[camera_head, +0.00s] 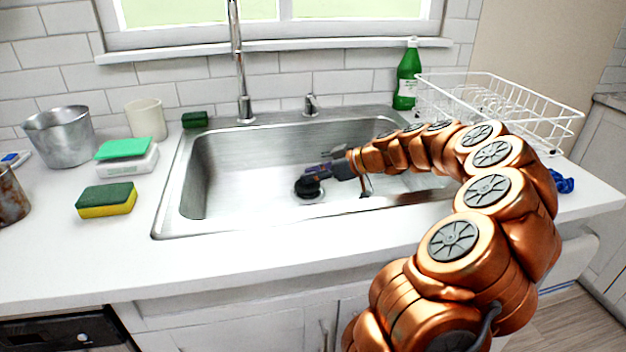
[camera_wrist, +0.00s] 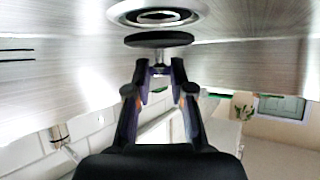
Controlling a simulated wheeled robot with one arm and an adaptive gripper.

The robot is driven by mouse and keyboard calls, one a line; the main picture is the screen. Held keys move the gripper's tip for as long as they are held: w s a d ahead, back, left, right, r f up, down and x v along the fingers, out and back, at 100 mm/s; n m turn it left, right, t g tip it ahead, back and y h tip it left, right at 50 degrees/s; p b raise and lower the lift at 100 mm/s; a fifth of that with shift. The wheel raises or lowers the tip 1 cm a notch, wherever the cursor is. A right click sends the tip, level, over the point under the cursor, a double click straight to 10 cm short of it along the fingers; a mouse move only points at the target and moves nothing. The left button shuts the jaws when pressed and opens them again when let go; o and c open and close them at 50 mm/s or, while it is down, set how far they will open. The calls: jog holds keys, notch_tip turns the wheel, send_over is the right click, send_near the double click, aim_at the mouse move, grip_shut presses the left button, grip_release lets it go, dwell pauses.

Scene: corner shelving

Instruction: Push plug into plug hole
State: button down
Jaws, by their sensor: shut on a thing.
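The plug is a dark round disc with a short metal stem. In the wrist view the plug (camera_wrist: 160,40) is held by its stem between the fingertips of my gripper (camera_wrist: 160,70), which is shut on it. The plug hole (camera_wrist: 155,17) is a metal ring with a dark centre, just beyond the plug and apart from it in that view. In the head view my gripper (camera_head: 320,172) reaches down into the steel sink (camera_head: 225,165). The plug (camera_head: 307,187) is at its tip, over the plug hole (camera_head: 306,196), which it partly hides.
A tap (camera_head: 237,60) and a soap pump (camera_head: 310,104) stand behind the basin. A green bottle (camera_head: 408,75) and a white dish rack (camera_head: 500,100) are at the right. A sponge (camera_head: 106,200), a metal pot (camera_head: 62,137) and a cup (camera_head: 147,120) are at the left.

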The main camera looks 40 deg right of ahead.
jog(key=shift+f, duration=0.75)
jog(key=shift+f, duration=0.1)
jog(key=c, duration=1)
grip_release()
jog(key=v, duration=1.2)
